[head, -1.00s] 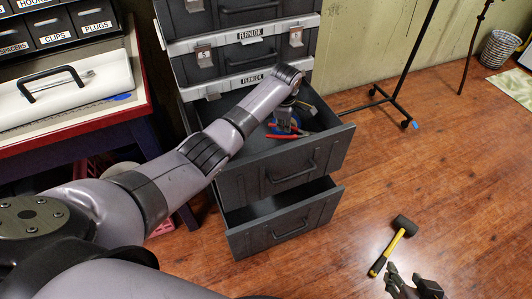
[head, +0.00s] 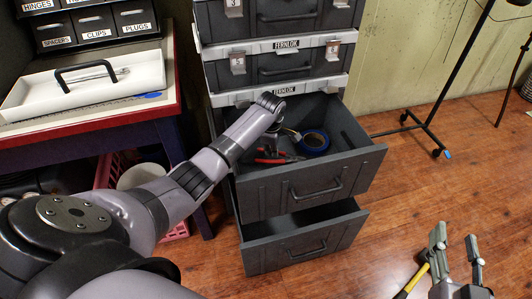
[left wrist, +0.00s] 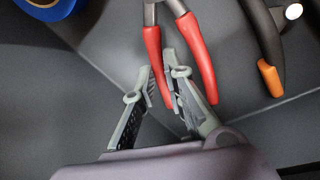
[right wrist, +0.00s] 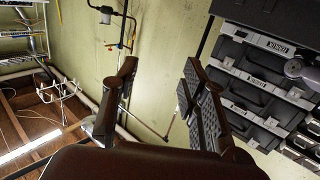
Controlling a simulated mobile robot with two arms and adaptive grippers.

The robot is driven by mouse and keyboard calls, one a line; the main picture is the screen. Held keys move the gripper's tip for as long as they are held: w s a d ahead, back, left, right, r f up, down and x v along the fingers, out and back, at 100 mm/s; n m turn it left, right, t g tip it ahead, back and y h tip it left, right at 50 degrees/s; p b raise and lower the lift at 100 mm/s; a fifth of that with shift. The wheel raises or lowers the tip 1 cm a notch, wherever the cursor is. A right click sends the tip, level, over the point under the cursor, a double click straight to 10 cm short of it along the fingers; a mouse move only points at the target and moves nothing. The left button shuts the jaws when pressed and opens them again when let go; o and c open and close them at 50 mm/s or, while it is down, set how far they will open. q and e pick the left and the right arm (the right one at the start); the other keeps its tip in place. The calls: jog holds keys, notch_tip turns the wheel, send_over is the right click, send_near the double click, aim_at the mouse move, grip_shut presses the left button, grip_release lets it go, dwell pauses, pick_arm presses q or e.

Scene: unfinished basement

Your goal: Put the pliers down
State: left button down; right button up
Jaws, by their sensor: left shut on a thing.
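Pliers with red handles (left wrist: 202,57) are in the left wrist view, inside the open upper drawer (head: 305,187). The pliers' red handles also show in the head view (head: 270,161). My left gripper (left wrist: 165,88) reaches down into this drawer and is shut on one red handle, with the handle's end between its fingers. The pliers' jaws are out of the left wrist view. I cannot tell whether the pliers touch the drawer floor. My right gripper (head: 457,245) is open and empty, over the floor at the lower right.
A blue tape roll (head: 315,141) lies in the same drawer. A tool with an orange-tipped dark handle (left wrist: 268,75) lies beside the pliers. A lower drawer (head: 305,245) is also open. A yellow-handled mallet (head: 413,281) is partly hidden behind my right gripper.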

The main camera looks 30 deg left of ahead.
aim_at(266, 157)
pick_arm(q)
jog(key=shift+s+a+f+b, duration=0.2)
jog(key=shift+s+a+f, duration=0.05)
jog(key=shift+a+f, duration=0.25)
jog(key=shift+s+a+f+b, duration=0.2)
jog(key=shift+s+a+f, duration=0.05)
jog(key=shift+a+f, duration=0.2)
pick_arm(e)
jog(key=r+t, duration=0.1)
jog(key=r, duration=0.2)
jog(key=r+t, duration=0.1)
jog(key=shift+a+r+t+y, duration=0.3)
jog(key=shift+a+y, duration=0.05)
jog(key=shift+y, duration=0.05)
pick_arm(q)
jog(key=c, duration=2.1)
grip_release()
jog(key=shift+f, duration=0.15)
jog(key=o, duration=0.5)
jog(key=shift+c, duration=0.2)
pick_arm(e)
jog(key=shift+f, duration=0.15)
pick_arm(q)
jog(key=shift+s, duration=0.1)
